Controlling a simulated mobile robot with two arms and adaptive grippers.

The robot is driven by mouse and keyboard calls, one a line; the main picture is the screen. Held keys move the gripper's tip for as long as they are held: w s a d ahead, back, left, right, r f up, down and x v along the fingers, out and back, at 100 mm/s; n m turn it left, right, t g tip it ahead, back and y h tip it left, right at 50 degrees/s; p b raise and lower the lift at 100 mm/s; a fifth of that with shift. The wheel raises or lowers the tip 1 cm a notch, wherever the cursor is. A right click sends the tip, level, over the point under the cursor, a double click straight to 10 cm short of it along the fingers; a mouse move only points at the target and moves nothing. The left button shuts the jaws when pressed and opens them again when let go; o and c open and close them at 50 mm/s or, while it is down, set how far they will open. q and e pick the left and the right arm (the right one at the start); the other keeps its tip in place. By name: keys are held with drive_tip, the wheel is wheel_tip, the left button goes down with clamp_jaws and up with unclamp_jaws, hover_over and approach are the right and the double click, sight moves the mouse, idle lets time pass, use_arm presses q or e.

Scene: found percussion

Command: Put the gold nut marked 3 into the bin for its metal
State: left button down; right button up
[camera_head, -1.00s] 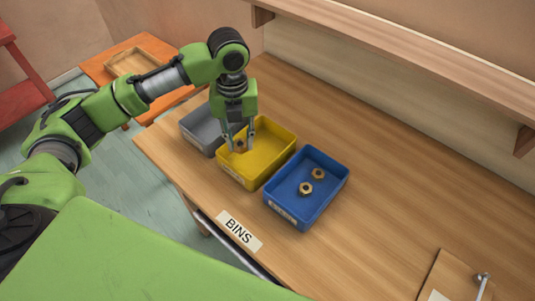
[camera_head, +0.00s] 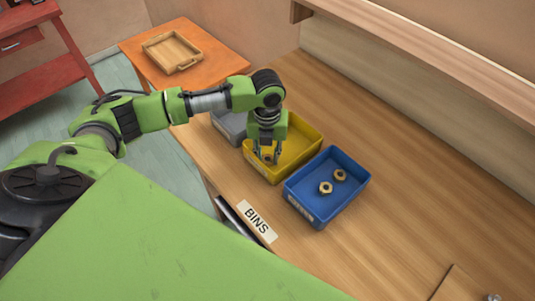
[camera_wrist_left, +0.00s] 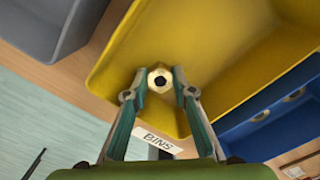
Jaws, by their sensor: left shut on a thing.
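My left gripper (camera_head: 267,157) is pointed down at the yellow bin (camera_head: 309,143), near its front left side. It is shut on a gold-coloured nut (camera_head: 267,159). In the left wrist view the nut (camera_wrist_left: 160,80) sits between the two fingertips, with the yellow bin (camera_wrist_left: 215,45) behind it. I cannot read a number on the nut. I cannot tell whether it touches the bin. My right gripper is out of view.
A blue bin (camera_head: 318,207) holding two gold-coloured nuts (camera_head: 326,188) (camera_head: 340,175) stands right of the yellow one. A grey bin (camera_head: 229,124) stands left, partly hidden. A "BINS" label (camera_head: 257,221) is on the table's front edge.

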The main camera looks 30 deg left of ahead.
sight(268, 158)
use_arm(q)
drive_tip(key=shift+f, duration=0.15)
drive_tip(key=c, duration=2)
unclamp_jaws()
wheel_tip(268, 158, up, 12)
drive_tip(key=b, duration=0.2)
drive_tip(key=shift+r+b, duration=0.2)
drive_tip(key=shift+b, duration=0.15)
